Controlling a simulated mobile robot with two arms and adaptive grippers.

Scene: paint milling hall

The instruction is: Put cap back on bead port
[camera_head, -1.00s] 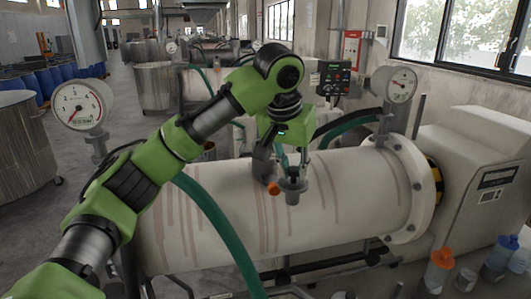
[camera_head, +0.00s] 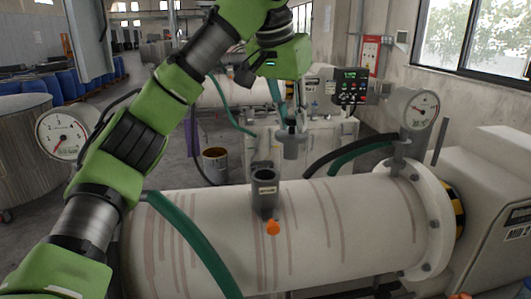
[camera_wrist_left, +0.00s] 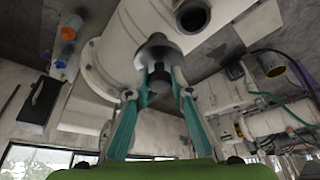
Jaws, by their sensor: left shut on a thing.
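My left gripper (camera_head: 290,122) comes down from the top and is shut on a dark grey cap (camera_head: 291,145). The cap hangs roughly upright, up and to the right of the bead port in the head view, apart from it. The bead port (camera_head: 264,190) is a short grey tube with a label, standing on the white mill cylinder (camera_head: 330,215); its dark top is open. In the left wrist view the cap (camera_wrist_left: 158,50) sits between the teal fingers, and the port's dark mouth (camera_wrist_left: 193,15) is at the top. My right gripper is out of view.
An orange knob (camera_head: 273,228) is just below the port. A green hose (camera_head: 195,225) crosses the cylinder on the left. Pressure gauges (camera_head: 413,107) (camera_head: 62,133) stand on both sides. A bucket (camera_head: 215,165) and a second mill (camera_head: 235,90) lie behind.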

